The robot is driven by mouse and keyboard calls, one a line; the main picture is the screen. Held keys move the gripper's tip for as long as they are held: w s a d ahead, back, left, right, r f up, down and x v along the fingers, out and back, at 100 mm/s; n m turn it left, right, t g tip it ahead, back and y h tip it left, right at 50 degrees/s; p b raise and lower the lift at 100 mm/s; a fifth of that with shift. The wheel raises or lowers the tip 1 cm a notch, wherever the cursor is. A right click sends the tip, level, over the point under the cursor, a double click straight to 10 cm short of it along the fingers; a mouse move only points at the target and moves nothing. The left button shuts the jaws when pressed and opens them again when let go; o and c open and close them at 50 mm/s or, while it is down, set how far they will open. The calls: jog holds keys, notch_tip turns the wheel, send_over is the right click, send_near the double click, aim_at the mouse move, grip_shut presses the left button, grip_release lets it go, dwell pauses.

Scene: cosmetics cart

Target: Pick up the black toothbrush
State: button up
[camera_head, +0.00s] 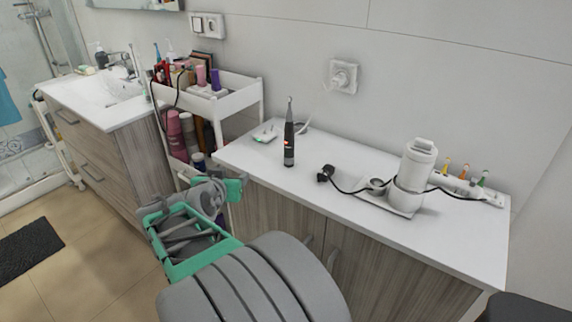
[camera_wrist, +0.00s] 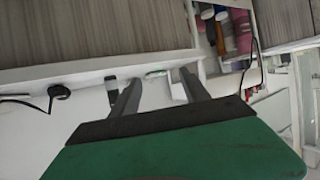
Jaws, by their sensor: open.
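The black toothbrush (camera_head: 289,146) stands upright on the white countertop (camera_head: 245,156), left of the middle of the head view. It has a dark handle and a thin head at the top. In the wrist view, which looks turned over, a short dark upright piece next to the left finger appears to be the toothbrush (camera_wrist: 111,88); the rest is hidden or out of sight. My gripper (camera_wrist: 157,85) is open with nothing between its fingers. In the head view my arm is in front of the counter, to the left of and nearer than the toothbrush.
A black plug (camera_head: 325,173) and cable lie right of the toothbrush, leading to a white device (camera_head: 413,168). A small white-green item (camera_head: 265,134) lies behind left. Several coloured brush heads (camera_head: 464,172) stand far right. A white cart (camera_head: 235,100) with bottles stands left.

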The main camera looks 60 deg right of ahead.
aim_at(287, 144)
jog(key=s+d+r+m+g+h, duration=0.1)
jog(key=s+d+h, duration=0.1)
jog(key=s+d, duration=0.1)
jog(key=s+d+r+m+g+h+b, duration=0.1)
jog(key=s+d, duration=0.2)
jog(key=s+d+r+m+g+h+b, duration=0.1)
jog(key=s+d+h, duration=0.1)
jog(key=s+d, duration=0.1)
jog(key=shift+s+d+h, duration=0.15)
jog(key=shift+d+h, duration=0.15)
jog(key=shift+d, duration=0.25)
jog(key=d, duration=0.2)
jog(key=d+p, duration=0.1)
jog(key=d, duration=0.4)
jog(key=shift+w+d+r, duration=0.15)
jog(key=shift+w+r, duration=0.2)
jog(key=shift+w, duration=0.05)
jog(key=shift+c, duration=0.3)
grip_shut()
